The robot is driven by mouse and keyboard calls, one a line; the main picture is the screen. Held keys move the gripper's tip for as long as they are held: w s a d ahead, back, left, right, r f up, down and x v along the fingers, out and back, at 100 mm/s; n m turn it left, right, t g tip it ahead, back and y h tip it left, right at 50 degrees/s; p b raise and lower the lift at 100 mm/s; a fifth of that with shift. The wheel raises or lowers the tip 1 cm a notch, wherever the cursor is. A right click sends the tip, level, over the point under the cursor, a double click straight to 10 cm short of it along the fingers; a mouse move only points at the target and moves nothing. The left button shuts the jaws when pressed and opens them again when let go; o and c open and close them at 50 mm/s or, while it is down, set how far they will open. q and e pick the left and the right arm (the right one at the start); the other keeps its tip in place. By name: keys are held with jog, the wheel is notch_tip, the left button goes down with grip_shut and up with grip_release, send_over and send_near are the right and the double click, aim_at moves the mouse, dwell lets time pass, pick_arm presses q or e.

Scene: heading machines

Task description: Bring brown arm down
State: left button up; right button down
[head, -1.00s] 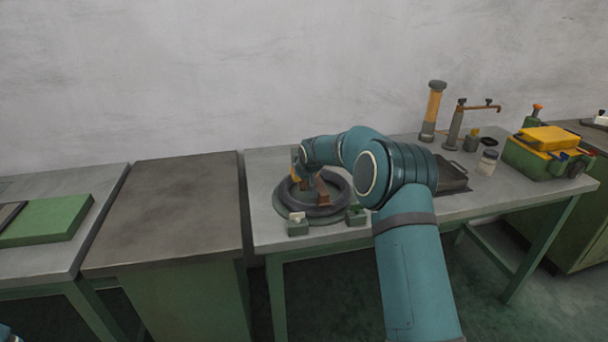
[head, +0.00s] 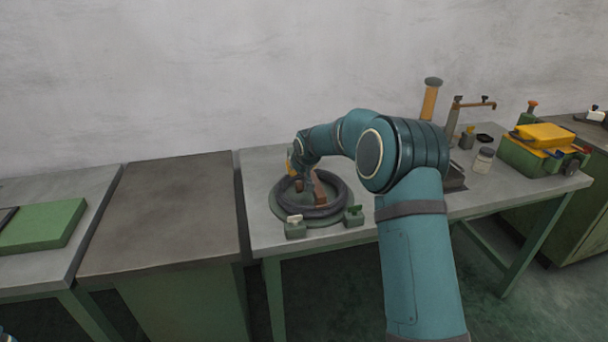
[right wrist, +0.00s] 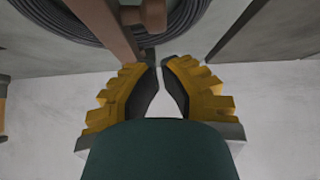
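The brown arm (head: 319,189) stands tilted over the black coil (head: 338,203) on a round green base on the workbench. In the right wrist view the brown arm (right wrist: 103,24) runs down from the top, with a short brown end piece (right wrist: 153,16) beside it and the coil (right wrist: 60,18) behind. My right gripper (head: 293,166) is at the coil, partly hidden by my own arm. My left gripper is out of view.
Small green blocks (head: 354,215) sit at the coil's front. At right are an orange column (head: 430,100), a post with a brown crossbar (head: 473,104), a jar (head: 484,160) and a yellow-green toolbox (head: 543,137). The cabinet top (head: 160,205) at left is bare.

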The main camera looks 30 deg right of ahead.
jog(key=s+a+r, duration=0.1)
jog(key=s, duration=0.6)
jog(key=shift+a+r, duration=0.15)
jog(key=shift+a, duration=0.05)
jog(key=shift+s, duration=0.15)
